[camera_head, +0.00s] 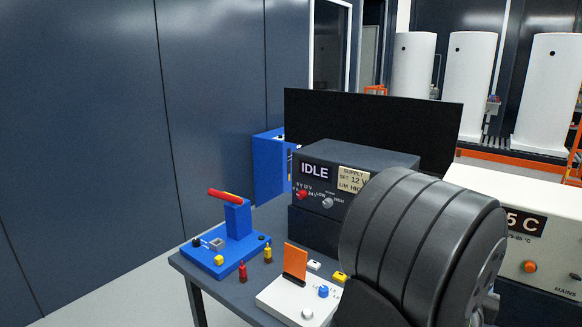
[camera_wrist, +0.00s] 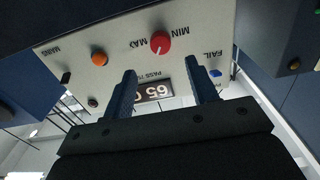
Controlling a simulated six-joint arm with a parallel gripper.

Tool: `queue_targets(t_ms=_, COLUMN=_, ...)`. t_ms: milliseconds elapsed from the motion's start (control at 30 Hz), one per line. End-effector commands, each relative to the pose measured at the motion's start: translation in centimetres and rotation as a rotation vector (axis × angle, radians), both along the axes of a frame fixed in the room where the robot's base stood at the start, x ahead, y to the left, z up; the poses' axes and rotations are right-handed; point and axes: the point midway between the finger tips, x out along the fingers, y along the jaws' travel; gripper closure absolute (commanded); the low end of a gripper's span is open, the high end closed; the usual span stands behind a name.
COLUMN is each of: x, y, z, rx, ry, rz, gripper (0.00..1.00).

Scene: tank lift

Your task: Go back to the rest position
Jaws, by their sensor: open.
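My gripper (camera_wrist: 161,68) shows in the wrist view with its two dark fingers apart and nothing between them. The fingers point towards a pale control panel (camera_wrist: 207,25), which appears upside down. A red knob (camera_wrist: 160,43) marked MIN and MAX is beyond the fingertips, and a display (camera_wrist: 154,91) shows partly between the fingers. I cannot tell how far the fingertips are from the panel, but no hold on the knob is seen. In the head view a large dark link of my arm covers the middle right, and the gripper is out of sight.
In the head view, the pale panel box (camera_head: 520,190) stands at right. A dark supply unit (camera_head: 350,160) reads IDLE. A blue fixture with a red lever (camera_head: 226,196) and a white block with an orange plate (camera_head: 295,262) stand on the dark bench. Free room is at left.

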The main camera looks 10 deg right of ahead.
Motion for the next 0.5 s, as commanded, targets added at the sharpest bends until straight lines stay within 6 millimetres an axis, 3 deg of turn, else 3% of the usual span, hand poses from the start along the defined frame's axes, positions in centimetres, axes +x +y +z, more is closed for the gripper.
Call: queue_targets(t_ms=500, x=-7.6, y=7.2, z=0.2, rx=-0.001, ry=-0.001, rz=-0.004, gripper=0.47)
